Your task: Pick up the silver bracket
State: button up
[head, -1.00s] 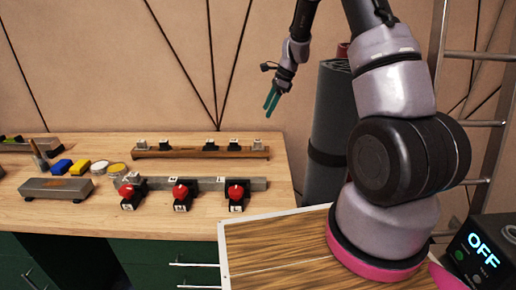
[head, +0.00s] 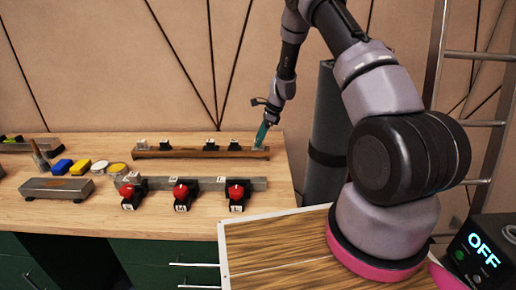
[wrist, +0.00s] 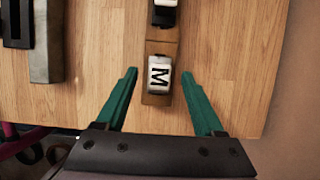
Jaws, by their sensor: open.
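A small silver bracket (wrist: 159,76) with a white face marked M sits at the end of a wooden rail (wrist: 158,99) in the wrist view. In the head view it stands at the rail's right end (head: 257,148), partly hidden by my gripper (head: 262,137). My gripper (wrist: 159,74) is open. Its two green fingers stand on either side of the bracket in the wrist view, with a gap on each side. I cannot tell exactly how far above the bracket the fingertips are.
Black brackets (head: 234,145) stand further along the wooden rail (head: 190,154). A grey rail (head: 218,186) with red-topped black clamps (head: 181,196) lies in front. A metal block (head: 57,188) and coloured pieces lie left. A dark roll (head: 329,130) stands just beyond the table's right edge.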

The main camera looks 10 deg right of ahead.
jog(key=shift+x, duration=1)
grip_shut()
jog(key=shift+r, duration=0.1)
notch_tip(320, 180, up, 10)
jog(key=shift+f, duration=0.1)
